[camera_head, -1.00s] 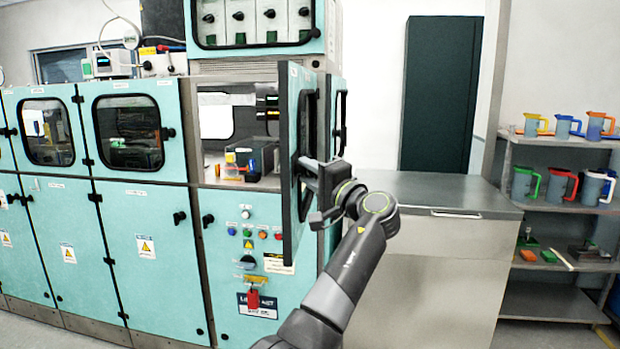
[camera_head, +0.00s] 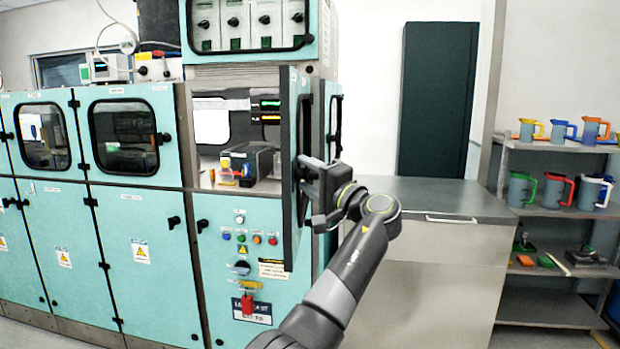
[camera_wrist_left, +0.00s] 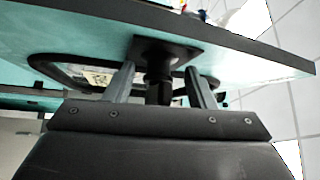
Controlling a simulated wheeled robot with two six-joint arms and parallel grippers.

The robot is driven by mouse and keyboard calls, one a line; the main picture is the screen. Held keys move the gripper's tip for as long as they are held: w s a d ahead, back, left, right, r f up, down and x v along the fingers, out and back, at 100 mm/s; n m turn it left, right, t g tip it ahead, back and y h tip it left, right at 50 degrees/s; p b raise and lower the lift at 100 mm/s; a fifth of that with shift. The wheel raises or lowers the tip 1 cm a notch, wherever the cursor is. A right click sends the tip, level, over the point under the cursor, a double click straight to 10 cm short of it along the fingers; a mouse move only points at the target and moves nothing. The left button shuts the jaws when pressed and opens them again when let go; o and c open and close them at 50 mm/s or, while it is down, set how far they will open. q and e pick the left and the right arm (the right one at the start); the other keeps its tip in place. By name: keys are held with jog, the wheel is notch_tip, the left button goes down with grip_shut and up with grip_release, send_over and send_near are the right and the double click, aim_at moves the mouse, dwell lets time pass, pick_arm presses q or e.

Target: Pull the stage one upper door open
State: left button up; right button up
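The stage one upper door (camera_head: 304,100) stands swung out from the teal cabinet, seen nearly edge-on in the head view. The opening behind it shows. My left gripper (camera_head: 308,178) is at the door's outer side, where the handle is. In the left wrist view, the door (camera_wrist_left: 262,52) crosses the top of the picture, with its dark-framed window below. The black handle (camera_wrist_left: 158,88) stands between the two fingers of my left gripper (camera_wrist_left: 160,68). Gaps show between the fingers and the handle's stem, so the fingers look open around it. My right gripper is not in view.
A dark box with yellow parts (camera_head: 246,160) sits inside the opening. A grey metal bench (camera_head: 440,195) stands right of my arm. A shelf with jugs (camera_head: 560,144) is farther right.

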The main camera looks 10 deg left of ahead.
pick_arm(q)
jog(key=shift+s+d+f, duration=0.25)
jog(key=shift+s+d, duration=0.1)
jog(key=shift+d, duration=0.1)
jog(key=b+v, duration=1.4)
jog(key=v, duration=0.2)
jog(key=shift+d, duration=0.2)
jog(key=shift+r, duration=0.1)
